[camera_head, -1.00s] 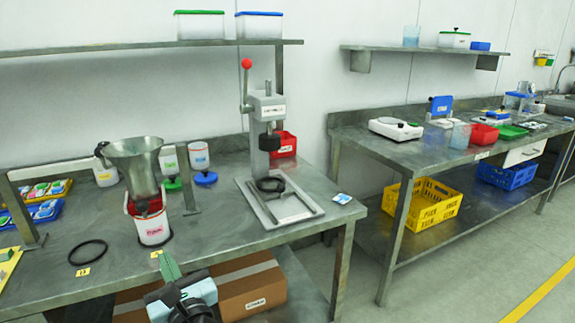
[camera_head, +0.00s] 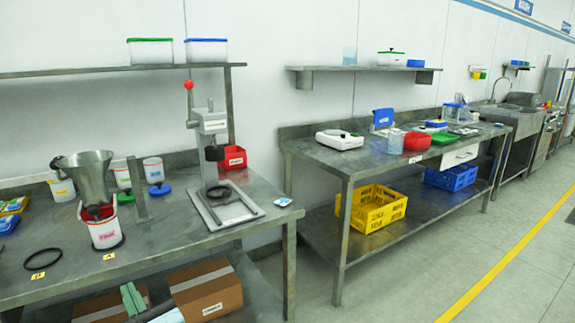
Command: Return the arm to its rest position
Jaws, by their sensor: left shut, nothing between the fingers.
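My left gripper (camera_head: 132,298) shows at the bottom left of the head view, with its greenish fingers together and nothing between them. It is in front of the near edge of the left steel table (camera_head: 170,238), below the tabletop in the picture and apart from the things on it. Part of my pale left arm shows beside it at the bottom edge. The rest of that arm is cut off by the frame. My right gripper is not in view.
On the left table stand a metal funnel (camera_head: 87,175) over a red-and-white jar (camera_head: 103,227), a black ring (camera_head: 43,258) and a lever press (camera_head: 212,150). A cardboard box (camera_head: 207,290) is below. Floor is clear at the right.

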